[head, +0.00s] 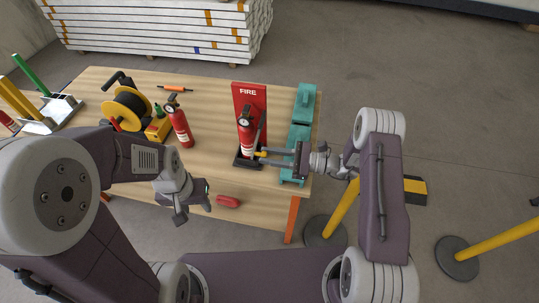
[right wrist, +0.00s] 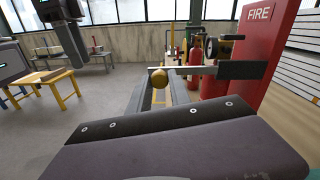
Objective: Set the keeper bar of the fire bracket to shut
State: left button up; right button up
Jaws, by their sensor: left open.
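The fire bracket has a red back panel (head: 238,92) marked FIRE and a dark base. A red extinguisher (head: 245,133) stands upright in it. The grey keeper bar (right wrist: 235,70) reaches out from the panel along the extinguisher's right side in the head view, rather than across its front. Its yellow knob (right wrist: 158,78) is at the outer end. My right gripper (head: 267,157) comes from the right at the knob. In the right wrist view its fingers lie on both sides of the knob, which fills the gap. My left gripper (head: 186,211) is open and empty before the table's front edge.
A second extinguisher (head: 179,124), a cable reel (head: 126,108) and an orange screwdriver (head: 175,88) are on the wooden table (head: 215,172) to the left. Teal cases (head: 299,137) stand close on the bracket's right, near my right gripper. Yellow posts (head: 347,207) stand on the floor.

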grip_shut()
dwell(1.1)
